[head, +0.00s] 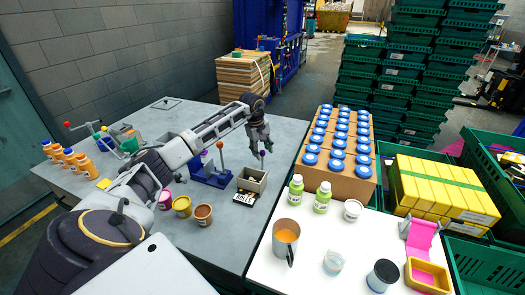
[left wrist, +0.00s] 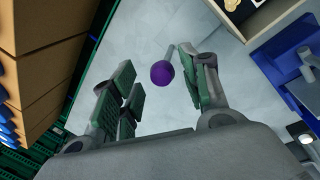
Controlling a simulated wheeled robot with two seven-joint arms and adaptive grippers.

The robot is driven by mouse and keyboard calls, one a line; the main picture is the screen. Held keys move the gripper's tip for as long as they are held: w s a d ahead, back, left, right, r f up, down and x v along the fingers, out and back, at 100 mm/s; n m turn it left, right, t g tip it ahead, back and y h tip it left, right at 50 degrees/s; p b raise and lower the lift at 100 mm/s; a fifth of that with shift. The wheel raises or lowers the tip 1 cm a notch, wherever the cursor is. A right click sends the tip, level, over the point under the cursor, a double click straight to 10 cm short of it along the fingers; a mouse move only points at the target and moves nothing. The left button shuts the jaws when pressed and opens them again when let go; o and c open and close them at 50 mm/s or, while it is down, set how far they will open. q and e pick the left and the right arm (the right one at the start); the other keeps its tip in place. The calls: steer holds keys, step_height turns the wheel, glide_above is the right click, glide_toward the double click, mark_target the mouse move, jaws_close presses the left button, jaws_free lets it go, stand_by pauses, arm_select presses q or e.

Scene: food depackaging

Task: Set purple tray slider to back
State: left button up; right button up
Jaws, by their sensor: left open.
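The purple ball knob (head: 262,153) stands on a thin stick by the small grey tray box (head: 261,184), which has a black label reading ROLLS (head: 244,198) at its front. My left gripper (head: 260,145) is open, pointing down just above the knob. In the left wrist view the purple knob (left wrist: 161,74) and part of its stick show in the gap between the open green-padded fingers. I cannot tell whether a finger touches it. A corner of the box (left wrist: 235,25) shows at the top of that view. My right gripper is not in view.
A blue stand (head: 210,174) with an orange-ball lever (head: 220,145) is left of the box. Small pots (head: 182,206) stand in front. To the right are a cardboard box of blue-capped bottles (head: 340,180) and a white table (head: 310,255). Grey table surface behind the gripper is clear.

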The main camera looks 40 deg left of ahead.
arm_select(q)
step_height(320, 180, up, 12)
steer(key=s, duration=0.2)
steer(key=shift+a+f, duration=0.25)
stand_by(0.9)
